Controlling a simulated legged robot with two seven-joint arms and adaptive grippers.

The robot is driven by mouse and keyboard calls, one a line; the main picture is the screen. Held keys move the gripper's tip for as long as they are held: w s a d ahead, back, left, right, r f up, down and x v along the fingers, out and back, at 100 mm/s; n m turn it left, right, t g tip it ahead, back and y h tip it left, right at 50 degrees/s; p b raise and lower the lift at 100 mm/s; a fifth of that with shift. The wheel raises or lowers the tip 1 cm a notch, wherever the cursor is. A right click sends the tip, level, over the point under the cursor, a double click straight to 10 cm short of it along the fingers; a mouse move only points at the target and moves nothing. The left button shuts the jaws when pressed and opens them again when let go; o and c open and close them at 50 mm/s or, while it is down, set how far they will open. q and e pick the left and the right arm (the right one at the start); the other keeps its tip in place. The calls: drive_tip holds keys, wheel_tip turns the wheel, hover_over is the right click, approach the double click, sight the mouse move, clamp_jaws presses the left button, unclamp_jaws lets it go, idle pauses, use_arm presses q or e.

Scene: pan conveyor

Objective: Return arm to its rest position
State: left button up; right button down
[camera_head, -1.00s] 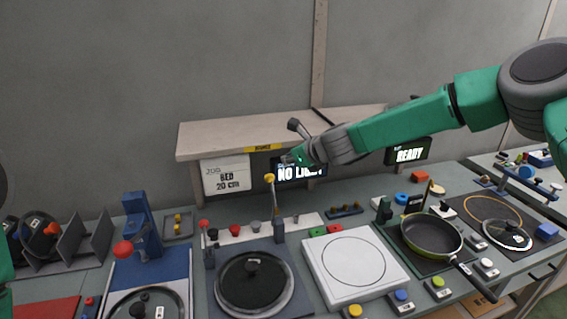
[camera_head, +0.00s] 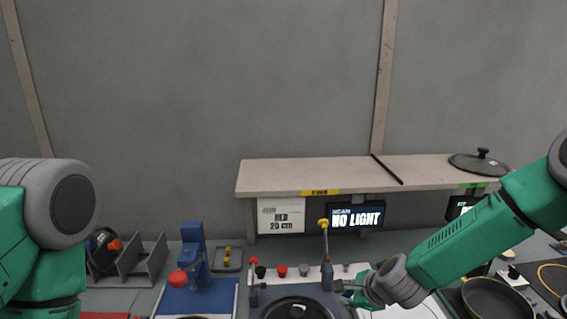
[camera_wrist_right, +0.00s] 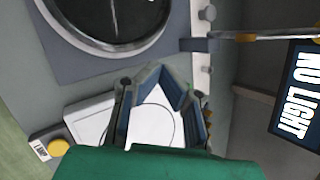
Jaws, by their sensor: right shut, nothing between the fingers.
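My right arm comes in from the right in the head view. Its gripper (camera_head: 345,286) is low over the bench, near the upright lever with the yellow knob (camera_head: 323,223). In the right wrist view the fingers of my right gripper (camera_wrist_right: 165,75) are shut and empty, in front of the white square plate (camera_wrist_right: 157,120). That plate also shows in the head view (camera_head: 425,309), partly behind my arm. My left arm shows only as a green and grey link at the left edge of the head view; its gripper is out of frame.
A shelf (camera_head: 330,176) runs behind the bench, with a dark lid (camera_head: 480,164) on its right end. A NO LIGHT screen (camera_head: 357,217) hangs below. A blue stand (camera_head: 195,255) and grey rack (camera_head: 140,262) are at left.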

drive_tip(key=s+d+f+n+g+h, duration=0.15)
drive_tip(key=s+f+n, duration=0.3)
drive_tip(key=s, duration=0.45)
drive_tip(key=s+d+f+n+g, duration=0.2)
drive_tip(key=s+f+n, duration=0.3)
drive_tip(key=s, duration=0.4)
drive_tip(key=s+d+f+n+g+h+b, duration=0.1)
drive_tip(key=s+d+n, duration=0.25)
drive_tip(key=s, duration=0.45)
drive_tip(key=s+d+n+g, duration=0.15)
drive_tip(key=s+n, duration=0.25)
drive_tip(key=s, duration=0.4)
drive_tip(key=s+d+f+n+g+h+b, duration=0.1)
drive_tip(key=s+d+n, duration=0.25)
drive_tip(key=s, duration=0.35)
wheel_tip(320, 180, down, 17)
drive_tip(key=w+a+b, duration=0.1)
drive_tip(key=w+b, duration=0.1)
drive_tip(key=b, duration=1.5)
drive_tip(key=shift+n+t, duration=0.35)
drive_tip(key=shift+t, duration=0.05)
drive_tip(key=shift+w+a, duration=0.1)
drive_tip(key=shift+w, duration=0.1)
